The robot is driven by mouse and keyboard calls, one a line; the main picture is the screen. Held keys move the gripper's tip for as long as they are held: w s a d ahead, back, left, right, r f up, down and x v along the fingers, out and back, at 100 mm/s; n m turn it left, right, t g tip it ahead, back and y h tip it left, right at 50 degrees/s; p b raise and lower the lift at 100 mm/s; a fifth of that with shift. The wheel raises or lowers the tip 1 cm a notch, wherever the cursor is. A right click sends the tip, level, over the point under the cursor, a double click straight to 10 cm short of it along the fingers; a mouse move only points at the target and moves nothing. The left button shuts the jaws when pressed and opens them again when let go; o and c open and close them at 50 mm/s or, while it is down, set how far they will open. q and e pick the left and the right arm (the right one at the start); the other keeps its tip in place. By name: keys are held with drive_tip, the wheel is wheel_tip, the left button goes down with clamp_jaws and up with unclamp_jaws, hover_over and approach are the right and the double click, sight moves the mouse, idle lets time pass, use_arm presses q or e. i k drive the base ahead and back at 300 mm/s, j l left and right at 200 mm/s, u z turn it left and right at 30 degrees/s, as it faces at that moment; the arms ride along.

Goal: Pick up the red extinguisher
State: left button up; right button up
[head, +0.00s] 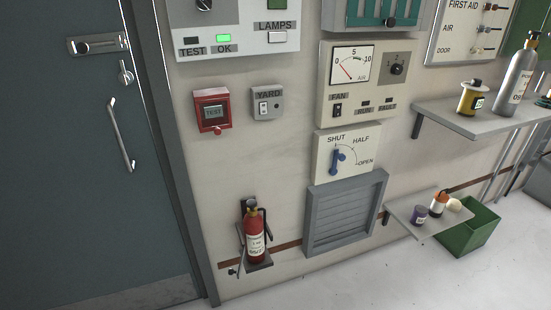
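The red extinguisher (256,238) stands upright on a small grey wall bracket (257,266), low on the wall in the head view. It has a white label on its front, a brass-coloured top and a black hose or handle beside it. A dark backing plate shows behind its upper part. Neither of my grippers is in view, and nothing of mine touches the extinguisher.
A grey door (80,170) with a handle is at the left. A louvred vent (345,215) is right of the extinguisher. Two shelves (470,122) (402,215) with bottles and jars jut out at right, above a green bin (470,236). The floor in front is clear.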

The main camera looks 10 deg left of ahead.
sight(254, 226)
drive_tip(key=i+j+z, duration=0.15)
drive_tip(key=j+z, duration=0.15)
drive_tip(key=j, duration=0.7)
drive_tip(key=j+z, duration=0.25)
drive_tip(key=j, duration=0.75)
